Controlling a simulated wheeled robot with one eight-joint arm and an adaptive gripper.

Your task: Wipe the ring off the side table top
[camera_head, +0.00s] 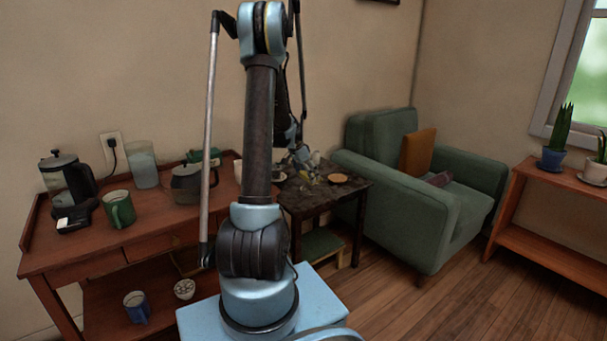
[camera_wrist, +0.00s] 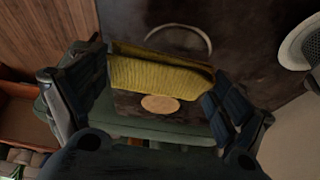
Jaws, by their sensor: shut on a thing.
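The dark side table (camera_head: 350,193) stands between the wooden cart and the green armchair. In the wrist view, the table top (camera_wrist: 240,30) shows a pale ring (camera_wrist: 180,27). Its far arc is visible; the sponge hides its lower part. My gripper (camera_wrist: 158,82) is shut on a yellow ribbed sponge or folded cloth (camera_wrist: 160,75), which lies across the view beside the ring. I cannot tell whether it touches the table. In the head view my gripper (camera_head: 306,172) is small, over the side table.
A round tan coaster (camera_head: 337,178) lies on the table, also in the wrist view (camera_wrist: 160,104). A white dish (camera_wrist: 298,45) is at the right of the wrist view. The cart (camera_head: 150,235) holds a coffee press, mugs and a teapot. The armchair (camera_head: 400,205) stands close by.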

